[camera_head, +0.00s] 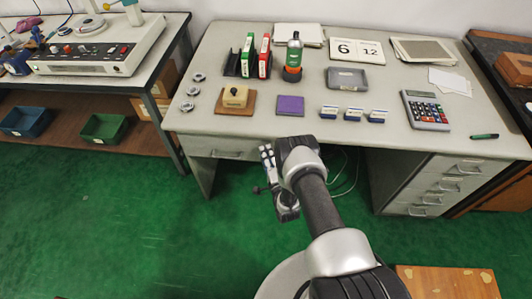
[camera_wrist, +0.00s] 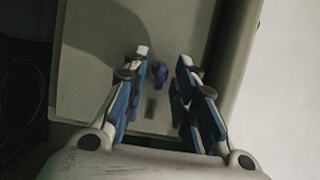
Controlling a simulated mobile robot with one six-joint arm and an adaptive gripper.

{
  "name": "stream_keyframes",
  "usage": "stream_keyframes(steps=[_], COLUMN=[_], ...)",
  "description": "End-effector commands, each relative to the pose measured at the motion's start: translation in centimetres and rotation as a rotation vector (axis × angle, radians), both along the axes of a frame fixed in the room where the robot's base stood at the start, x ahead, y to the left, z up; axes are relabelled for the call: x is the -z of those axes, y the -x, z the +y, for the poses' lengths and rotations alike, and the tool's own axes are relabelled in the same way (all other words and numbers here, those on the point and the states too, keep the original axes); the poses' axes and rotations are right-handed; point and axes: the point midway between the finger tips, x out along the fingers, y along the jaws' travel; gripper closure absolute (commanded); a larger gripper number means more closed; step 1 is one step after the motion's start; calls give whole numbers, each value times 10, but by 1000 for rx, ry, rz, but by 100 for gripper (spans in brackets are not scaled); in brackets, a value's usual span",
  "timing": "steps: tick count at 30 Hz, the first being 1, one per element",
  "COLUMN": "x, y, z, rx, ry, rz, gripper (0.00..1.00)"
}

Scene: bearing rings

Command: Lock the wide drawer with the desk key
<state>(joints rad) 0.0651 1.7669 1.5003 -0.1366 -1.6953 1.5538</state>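The wide drawer (camera_head: 225,153) is under the left part of the desk top, and its front looks flush with the desk. In the wrist view its grey front (camera_wrist: 95,75) fills the middle. A small blue piece, which looks like the head of the desk key (camera_wrist: 160,73), stands at the drawer front; whether it sits in a lock is not clear. My gripper (camera_wrist: 164,58) is open, with one finger on each side of the blue piece and gaps showing on both sides. In the head view my gripper (camera_head: 267,160) is at the desk's front edge; the key is hidden there.
The desk top (camera_head: 300,120) carries metal rings, binders, a bottle, a calculator (camera_head: 426,110) and small boxes. A narrow drawer stack (camera_head: 435,185) stands at the right. A side bench (camera_head: 120,75) is at the left. Green floor is clear at the lower left.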

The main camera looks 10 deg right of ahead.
Motion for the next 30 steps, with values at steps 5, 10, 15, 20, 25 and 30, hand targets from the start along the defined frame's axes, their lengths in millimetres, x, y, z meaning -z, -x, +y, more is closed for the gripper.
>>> stream_keyframes(steps=[5, 10, 15, 20, 25, 30], x=[0, 0, 0, 0, 0, -1], y=[0, 0, 0, 0, 0, -1], z=[0, 0, 0, 0, 0, 0], rx=[0, 0, 0, 0, 0, 0], ry=[0, 0, 0, 0, 3, 34], rz=[0, 0, 0, 0, 1, 12], gripper=[82, 93, 100, 100, 100, 100])
